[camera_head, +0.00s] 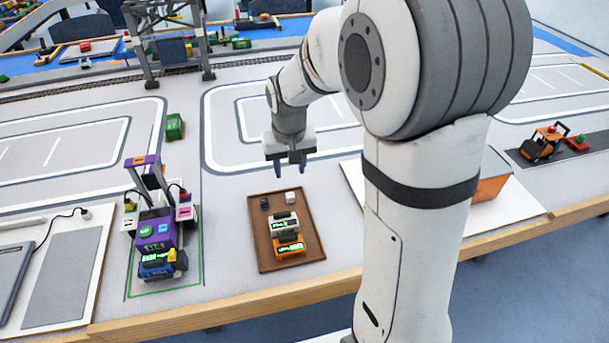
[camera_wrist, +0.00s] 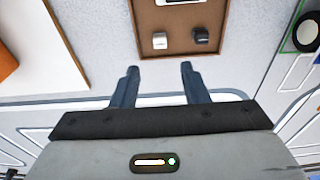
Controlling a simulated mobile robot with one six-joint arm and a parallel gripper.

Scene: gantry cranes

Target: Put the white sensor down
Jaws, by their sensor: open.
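The white sensor (camera_head: 290,197) is a small white block on the brown tray (camera_head: 311,226), near the tray's far edge. In the wrist view the white sensor (camera_wrist: 160,41) lies on the tray (camera_wrist: 179,22), just beyond my fingertips. My gripper (camera_head: 291,168) is open and empty, above the table on the far side of the tray. Its two fingers (camera_wrist: 157,68) are spread in the wrist view and apart from the sensor.
A black sensor (camera_head: 264,204) sits beside the white one. White and orange devices (camera_head: 289,246) with green displays fill the tray's middle and near part. A purple machine (camera_head: 157,229) stands left of the tray. A white board with an orange box (camera_head: 490,188) is at right.

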